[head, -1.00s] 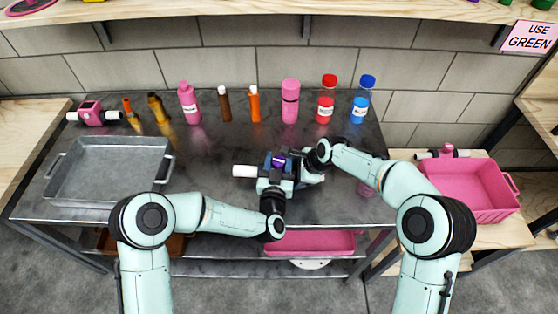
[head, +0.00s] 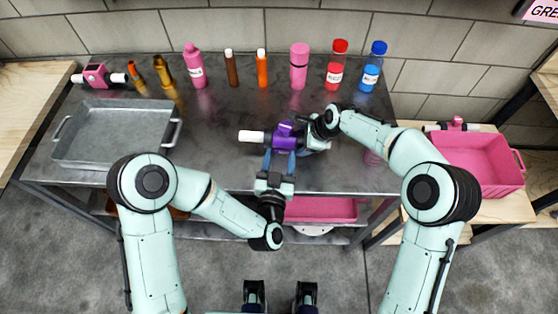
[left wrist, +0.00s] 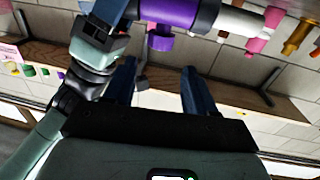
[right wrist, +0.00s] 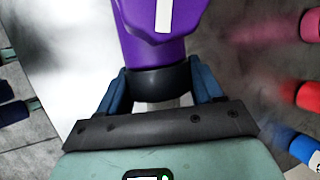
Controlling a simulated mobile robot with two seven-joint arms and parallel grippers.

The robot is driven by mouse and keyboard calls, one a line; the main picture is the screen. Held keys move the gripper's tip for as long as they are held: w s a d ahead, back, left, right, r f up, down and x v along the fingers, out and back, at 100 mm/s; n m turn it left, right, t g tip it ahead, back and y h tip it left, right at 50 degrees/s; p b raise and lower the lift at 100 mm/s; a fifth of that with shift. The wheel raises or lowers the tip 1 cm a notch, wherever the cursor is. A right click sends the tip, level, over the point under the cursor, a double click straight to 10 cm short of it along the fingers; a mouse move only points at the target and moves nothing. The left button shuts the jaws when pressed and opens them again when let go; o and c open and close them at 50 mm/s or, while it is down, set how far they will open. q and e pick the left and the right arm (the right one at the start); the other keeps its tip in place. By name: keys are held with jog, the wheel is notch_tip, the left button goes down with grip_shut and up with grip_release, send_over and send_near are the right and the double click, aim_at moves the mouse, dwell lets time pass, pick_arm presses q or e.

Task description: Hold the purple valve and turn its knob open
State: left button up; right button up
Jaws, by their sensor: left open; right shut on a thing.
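The purple valve (head: 284,134) is held just above the grey metal table, its white pipe end (head: 251,137) pointing left. My right gripper (head: 318,128) is shut on its dark collar, seen in the right wrist view (right wrist: 162,84). A white stripe marks the purple body (right wrist: 163,14) there. My left gripper (head: 279,160) is open and empty on the near side of the valve, its fingers pointing at it. In the left wrist view the purple body (left wrist: 182,12) lies beyond the open fingers (left wrist: 158,82), with a small purple knob (left wrist: 160,39) sticking out of it.
A grey metal tray (head: 113,132) sits at left. Several bottles, including a red one (head: 336,66) and a blue one (head: 372,68), line the back. A pink valve (head: 97,76) lies back left. A pink bin (head: 478,160) stands at right.

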aim_at(282, 132)
pick_arm(q)
jog(key=shift+s+a, duration=0.1)
jog(key=shift+s, duration=0.45)
jog(key=shift+w+a+m+g+h, duration=1.05)
jog(key=shift+a+m+h, duration=1.1)
jog(key=shift+h, duration=1.15)
jog(key=x, duration=1.1)
jog(key=shift+w+d+r, duration=0.1)
jog(key=shift+w+d, duration=0.2)
jog(key=c, duration=0.7)
